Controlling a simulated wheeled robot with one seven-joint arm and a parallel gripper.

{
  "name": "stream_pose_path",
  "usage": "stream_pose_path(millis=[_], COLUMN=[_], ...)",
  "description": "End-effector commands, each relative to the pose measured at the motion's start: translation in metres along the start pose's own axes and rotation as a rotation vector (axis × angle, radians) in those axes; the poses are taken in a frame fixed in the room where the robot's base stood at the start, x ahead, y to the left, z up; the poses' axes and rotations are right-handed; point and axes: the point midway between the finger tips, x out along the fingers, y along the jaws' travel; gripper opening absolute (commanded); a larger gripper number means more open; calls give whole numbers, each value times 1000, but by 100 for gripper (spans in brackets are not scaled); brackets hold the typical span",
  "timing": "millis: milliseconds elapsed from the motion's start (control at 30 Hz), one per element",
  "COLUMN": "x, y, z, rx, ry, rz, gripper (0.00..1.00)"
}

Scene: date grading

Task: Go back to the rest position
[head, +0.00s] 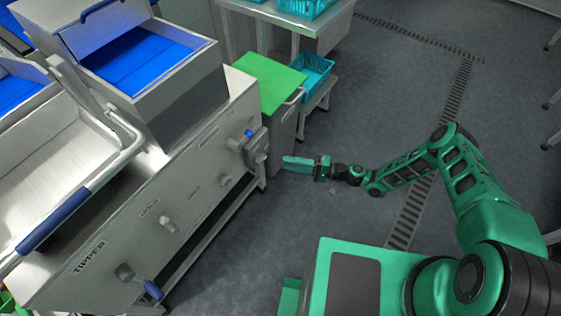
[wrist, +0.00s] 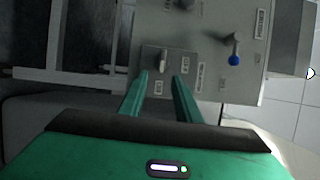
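My gripper (head: 285,161) is stretched out on my green arm in the middle of the head view, just right of the machine's small grey control box (head: 256,150). It appears apart from the box. In the wrist view my gripper (wrist: 161,84) has its two green fingers apart with nothing between them. Beyond the fingertips is a grey panel (wrist: 205,70) with a small light-coloured switch (wrist: 162,62) and a blue-tipped lever (wrist: 234,58).
The grey machine (head: 200,190) labelled TIPPER, with knobs and levers, fills the left. Blue-lined trays (head: 215,65) stand on it. A green-topped unit (head: 268,82) and a teal crate (head: 312,72) stand behind. Open floor (head: 345,120) lies around my arm.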

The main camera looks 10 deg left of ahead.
Motion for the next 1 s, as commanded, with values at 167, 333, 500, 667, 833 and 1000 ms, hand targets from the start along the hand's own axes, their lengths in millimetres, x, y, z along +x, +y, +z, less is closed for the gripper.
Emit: stream_pose_path(millis=[167,333,500,667,833,1000], x=[-12,-13,-13,-13,-16,-31], y=[1,1,1,0,-4,-20], z=[0,0,0,0,-3,-14], rx=[0,0,0,0,-8,-35], ry=[1,0,0,1,-12,-75], rz=[1,1,1,1,16,99], gripper=[30,30,30,30,30,30])
